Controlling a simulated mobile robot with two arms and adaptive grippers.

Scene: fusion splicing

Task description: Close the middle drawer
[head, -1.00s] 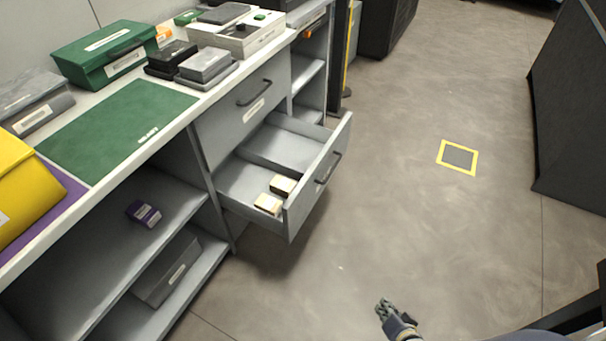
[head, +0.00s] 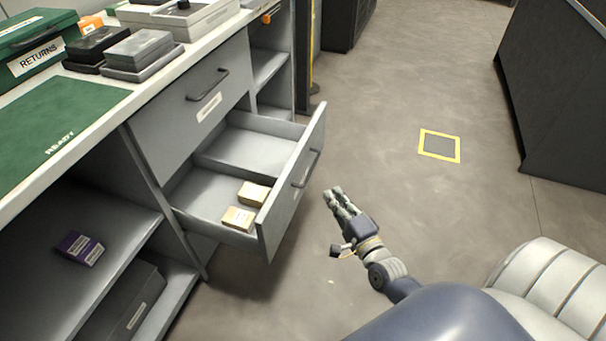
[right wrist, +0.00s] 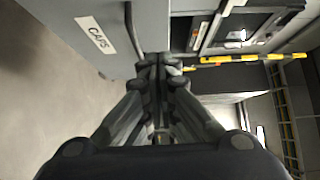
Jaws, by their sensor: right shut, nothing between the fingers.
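The open drawer (head: 287,193) is pulled out from the grey cabinet below a shut drawer (head: 190,100). It has a dark bar handle on its front and two small tan boxes (head: 247,205) inside. My right gripper (head: 334,190) is shut and empty, just to the right of the drawer front and apart from it. In the right wrist view the shut fingers (right wrist: 160,62) point toward a grey front labelled CAPS (right wrist: 95,34) with a dark handle. My left gripper is not in view.
The counter carries a green mat (head: 55,125), a green RETURNS box (head: 38,45) and grey cases (head: 140,50). A purple box (head: 79,248) lies on the open shelf at left. Floor around a yellow-edged square (head: 439,146) is clear. A dark unit (head: 565,100) stands at right.

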